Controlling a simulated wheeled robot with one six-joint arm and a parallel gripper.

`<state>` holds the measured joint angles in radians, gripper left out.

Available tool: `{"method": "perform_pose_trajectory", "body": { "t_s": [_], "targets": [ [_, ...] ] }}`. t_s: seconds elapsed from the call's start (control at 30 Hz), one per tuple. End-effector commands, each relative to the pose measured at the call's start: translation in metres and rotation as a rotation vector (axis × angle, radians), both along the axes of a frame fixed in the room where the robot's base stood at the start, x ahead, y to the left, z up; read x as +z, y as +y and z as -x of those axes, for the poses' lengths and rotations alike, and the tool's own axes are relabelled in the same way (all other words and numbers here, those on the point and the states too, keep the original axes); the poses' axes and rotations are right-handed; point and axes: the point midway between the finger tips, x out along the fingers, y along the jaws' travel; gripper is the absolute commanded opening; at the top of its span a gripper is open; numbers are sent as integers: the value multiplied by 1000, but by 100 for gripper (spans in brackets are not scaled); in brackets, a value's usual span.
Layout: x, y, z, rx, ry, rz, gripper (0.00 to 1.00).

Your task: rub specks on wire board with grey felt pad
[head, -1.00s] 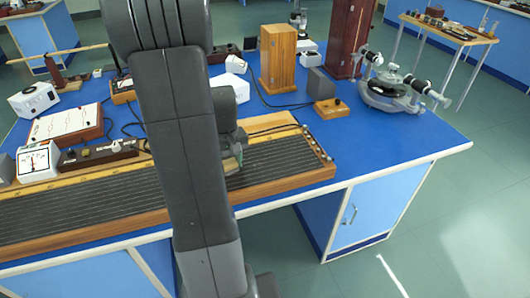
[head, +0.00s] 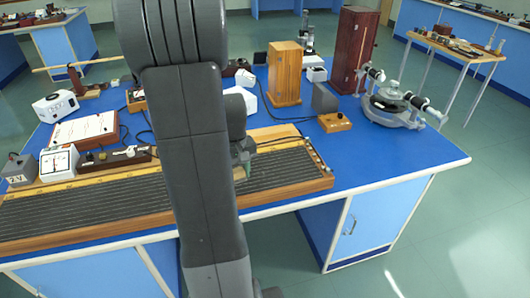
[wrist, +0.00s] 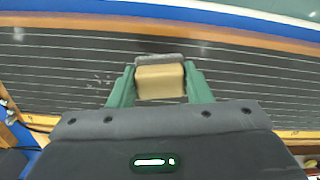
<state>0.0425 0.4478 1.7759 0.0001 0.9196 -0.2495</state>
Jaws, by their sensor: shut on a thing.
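The wire board (head: 95,207) is a long wooden-edged board with dark wires along it, lying at the front of the blue bench. It fills much of the wrist view (wrist: 60,62). Pale specks (wrist: 97,80) show on it to the left of my gripper in the wrist view. My gripper (wrist: 160,80) has its green fingers shut on the grey felt pad (wrist: 160,58), a tan block with a grey felt layer. The pad is over the wires; I cannot tell whether it touches them. In the head view my arm hides part of the board and most of the pad.
Behind the board stand a white meter (head: 59,162), a white panel box (head: 84,133), a wooden box (head: 286,75) and a small wooden block (head: 334,122). A spectrometer (head: 395,103) stands at the right. The bench's right front (head: 400,165) is clear.

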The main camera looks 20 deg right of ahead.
Motion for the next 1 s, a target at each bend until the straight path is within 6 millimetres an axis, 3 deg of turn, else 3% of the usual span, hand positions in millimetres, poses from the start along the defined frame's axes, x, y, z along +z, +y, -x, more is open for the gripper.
{"method": "perform_pose_trajectory", "body": {
  "t_s": [0.4,1.0],
  "targets": [
    [39,3,-2,0,-2,1,23],
    [39,3,-2,-1,-2,1,23]
  ]
}}
